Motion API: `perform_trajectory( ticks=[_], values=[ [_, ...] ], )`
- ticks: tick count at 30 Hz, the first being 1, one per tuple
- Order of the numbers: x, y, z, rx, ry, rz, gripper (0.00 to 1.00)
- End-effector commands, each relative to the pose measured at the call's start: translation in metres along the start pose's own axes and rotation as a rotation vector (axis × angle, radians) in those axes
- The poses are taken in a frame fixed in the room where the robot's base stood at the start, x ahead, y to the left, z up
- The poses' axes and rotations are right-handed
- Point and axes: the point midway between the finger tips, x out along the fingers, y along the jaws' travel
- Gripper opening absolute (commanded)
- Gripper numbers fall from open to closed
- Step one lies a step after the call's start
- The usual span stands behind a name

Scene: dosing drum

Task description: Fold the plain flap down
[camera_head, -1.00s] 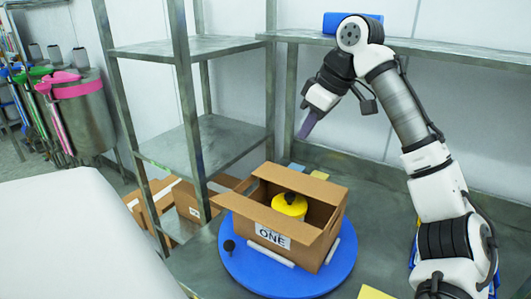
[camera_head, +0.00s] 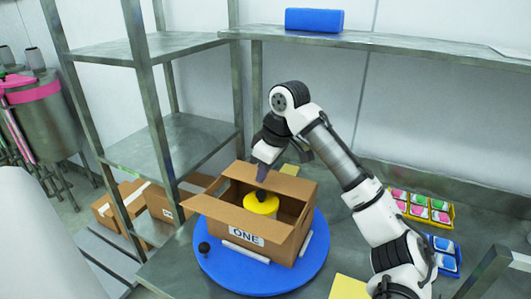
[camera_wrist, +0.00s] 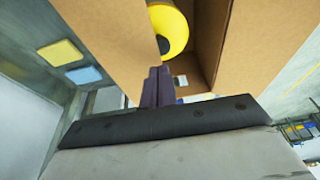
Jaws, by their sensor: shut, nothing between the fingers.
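An open cardboard box (camera_head: 222,216) labelled "ONE" on its front stands on a round blue turntable (camera_head: 300,278). A yellow lidded container with a black knob (camera_head: 260,207) is inside it; its yellow top also shows in the wrist view (camera_wrist: 172,22). My gripper (camera_head: 262,177) is shut and empty, pointing down at the far part of the box opening. In the wrist view its purple fingertips (camera_wrist: 159,72) overlap the box opening; contact cannot be told.
A metal shelf (camera_head: 160,150) stands at the left, with cardboard boxes (camera_head: 125,205) below. A blue box (camera_head: 315,20) sits on the upper back shelf. Trays of coloured packs (camera_head: 422,208) lie at the right. A yellow sheet (camera_head: 348,288) lies near the front.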

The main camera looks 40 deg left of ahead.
Motion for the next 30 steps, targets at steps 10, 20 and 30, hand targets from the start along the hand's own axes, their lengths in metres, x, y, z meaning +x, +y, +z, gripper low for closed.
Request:
perform_trajectory(
  ticks=[10, 20, 30],
  values=[
    [0.013, 0.000, 0.004, -0.001, 0.001, 0.000, 0.00],
    [0.022, -0.002, 0.006, -0.012, 0.002, 0.030, 0.00],
    [0.029, -0.003, 0.009, -0.017, -0.006, 0.052, 0.00]
  ],
)
